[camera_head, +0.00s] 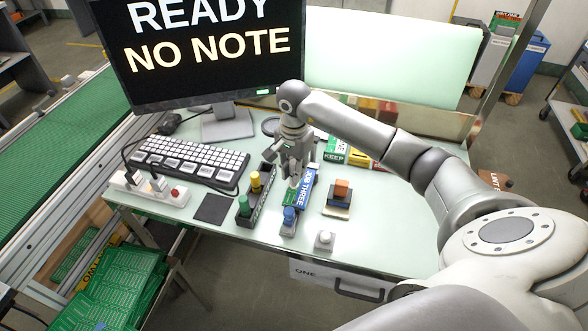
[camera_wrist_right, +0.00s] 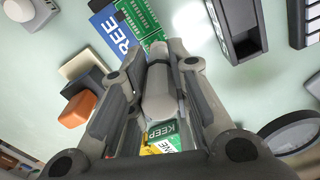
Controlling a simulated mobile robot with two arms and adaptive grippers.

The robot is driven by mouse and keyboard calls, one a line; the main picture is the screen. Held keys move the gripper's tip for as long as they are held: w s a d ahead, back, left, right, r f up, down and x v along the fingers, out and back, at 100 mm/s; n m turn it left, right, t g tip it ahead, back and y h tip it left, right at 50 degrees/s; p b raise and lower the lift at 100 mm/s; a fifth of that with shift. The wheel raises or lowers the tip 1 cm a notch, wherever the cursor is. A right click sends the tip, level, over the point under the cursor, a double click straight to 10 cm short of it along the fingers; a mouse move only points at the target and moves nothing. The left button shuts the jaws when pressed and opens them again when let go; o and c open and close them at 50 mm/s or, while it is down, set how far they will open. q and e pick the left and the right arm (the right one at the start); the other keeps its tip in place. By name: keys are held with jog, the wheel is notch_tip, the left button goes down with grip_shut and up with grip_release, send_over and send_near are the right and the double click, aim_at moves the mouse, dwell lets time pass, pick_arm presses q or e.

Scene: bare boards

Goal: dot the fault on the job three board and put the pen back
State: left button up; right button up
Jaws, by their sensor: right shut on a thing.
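My right gripper (camera_head: 294,180) is shut on a pale grey pen (camera_wrist_right: 158,95), which shows between its fingers in the wrist view. The gripper is over the job three board, a green circuit board (camera_wrist_right: 139,17) beside a blue label (camera_head: 307,186) reading JOB THREE. In the head view the gripper partly covers the board; whether the pen's tip touches it I cannot tell. The black rack (camera_head: 263,203) stands left of the board with a yellow-topped piece (camera_head: 256,182) and a green-topped piece (camera_head: 244,205). No fault mark can be made out. My left gripper is not in view.
A blue-topped piece (camera_head: 289,215) stands at the board's near end. An orange block (camera_head: 342,188) on a stand and a white button (camera_head: 324,240) are to the right. A keyboard (camera_head: 190,163) and monitor (camera_head: 205,50) reading READY NO NOTE are left and behind. KEEP boxes (camera_head: 334,156) stand behind.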

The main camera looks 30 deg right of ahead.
jog(key=shift+r+p, duration=1.9)
jog(key=shift+r, duration=1.6)
